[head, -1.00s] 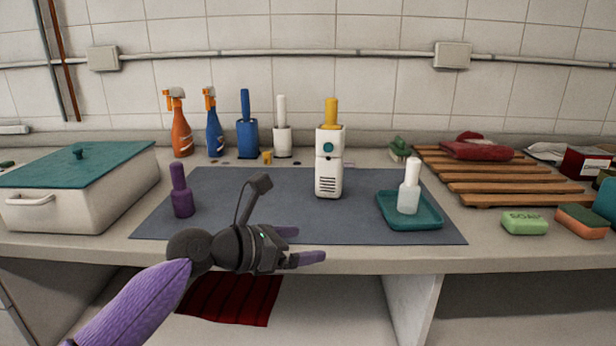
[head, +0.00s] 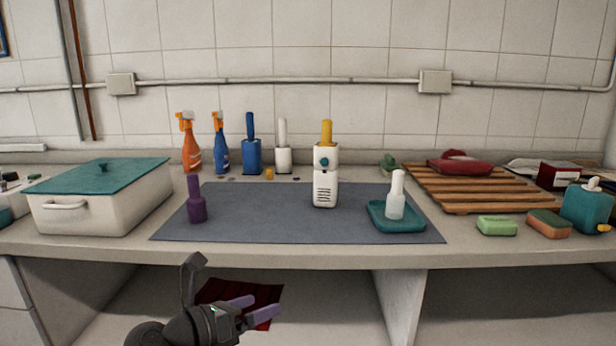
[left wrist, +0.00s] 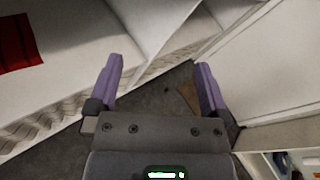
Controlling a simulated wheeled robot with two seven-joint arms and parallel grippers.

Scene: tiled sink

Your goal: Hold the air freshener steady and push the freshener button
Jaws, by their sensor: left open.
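The white air freshener (head: 325,188) stands upright on the grey mat in the head view. It has a round teal button (head: 323,162) on its front and a yellow-handled thing rises at its top or just behind it. My left gripper (head: 258,308) is open and empty, low in front of the counter and below its front edge, well apart from the freshener. In the left wrist view its two purple fingers (left wrist: 158,85) are spread with nothing between them. My right gripper is not in view.
On the grey mat (head: 265,215) stand a purple bottle (head: 197,202) and a teal tray (head: 380,218) with a white bottle (head: 396,198). A lidded box (head: 100,215) is left, a wooden rack (head: 440,205) right. Spray bottles stand behind. The counter's front edge is above my gripper.

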